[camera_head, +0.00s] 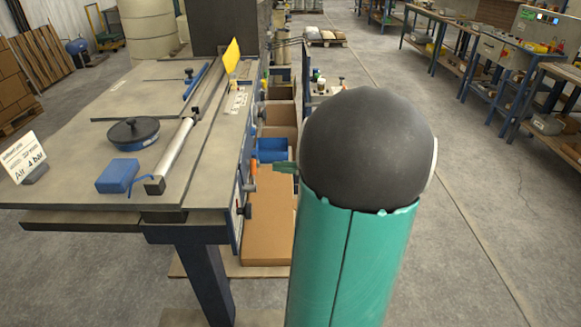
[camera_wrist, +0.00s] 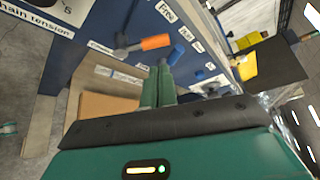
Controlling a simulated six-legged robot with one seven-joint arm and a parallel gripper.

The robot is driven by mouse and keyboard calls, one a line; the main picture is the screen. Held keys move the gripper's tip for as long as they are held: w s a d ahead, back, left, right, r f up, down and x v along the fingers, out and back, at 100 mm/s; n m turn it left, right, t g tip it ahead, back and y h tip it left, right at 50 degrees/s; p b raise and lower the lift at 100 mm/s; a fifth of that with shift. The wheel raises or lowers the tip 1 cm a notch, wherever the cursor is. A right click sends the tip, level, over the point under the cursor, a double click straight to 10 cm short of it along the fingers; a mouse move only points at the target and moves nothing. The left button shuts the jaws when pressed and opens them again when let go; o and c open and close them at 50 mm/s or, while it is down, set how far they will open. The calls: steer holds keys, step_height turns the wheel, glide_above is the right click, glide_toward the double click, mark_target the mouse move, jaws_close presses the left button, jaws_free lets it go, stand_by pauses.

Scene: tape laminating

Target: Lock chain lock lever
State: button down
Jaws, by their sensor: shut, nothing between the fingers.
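In the wrist view, a blue side panel (camera_wrist: 130,15) carries white labels and small levers. I cannot tell for sure which is the chain lock lever. My gripper (camera_wrist: 164,68) is shut and empty, its green fingertips just below the two handles in the picture; contact cannot be told. In the head view, the orange handle (camera_head: 253,168) shows on the panel, left of my gripper's green tip (camera_head: 278,167).
The worktable (camera_head: 75,175) holds a round black-topped tool (camera_head: 134,132), a blue block (camera_head: 118,176) and a metal bar (camera_head: 175,153). Cardboard boxes (camera_head: 268,225) and a blue bin (camera_head: 270,150) stand beside it. A yellow plate (camera_head: 231,55) rises above.

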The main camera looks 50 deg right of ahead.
steer(key=shift+x, duration=2.8)
steer(key=shift+d, duration=0.1)
